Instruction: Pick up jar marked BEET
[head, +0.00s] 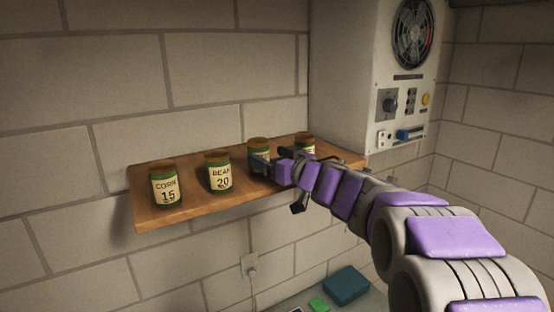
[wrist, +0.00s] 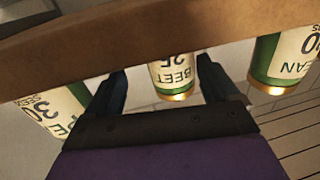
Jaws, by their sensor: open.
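The BEET jar (head: 259,146) stands upright on the wooden shelf, third from the left, a green jar with a brown lid and cream label. In the head view my gripper (head: 272,166) partly covers it. The wrist view is upside down and shows the BEET 25 label on the jar (wrist: 174,70) between the two fingers of my gripper (wrist: 162,85). The fingers are open, one on each side, with a gap showing at both sides. I cannot tell how deep the jar sits between them.
The wooden shelf (head: 150,215) also bears the CORN 15 jar (head: 165,185), the BEAN 20 jar (head: 219,172) and a partly hidden jar (head: 304,141), its label reading 30 in the wrist view (wrist: 50,110). A white fan cabinet (head: 350,70) stands at the shelf's right end.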

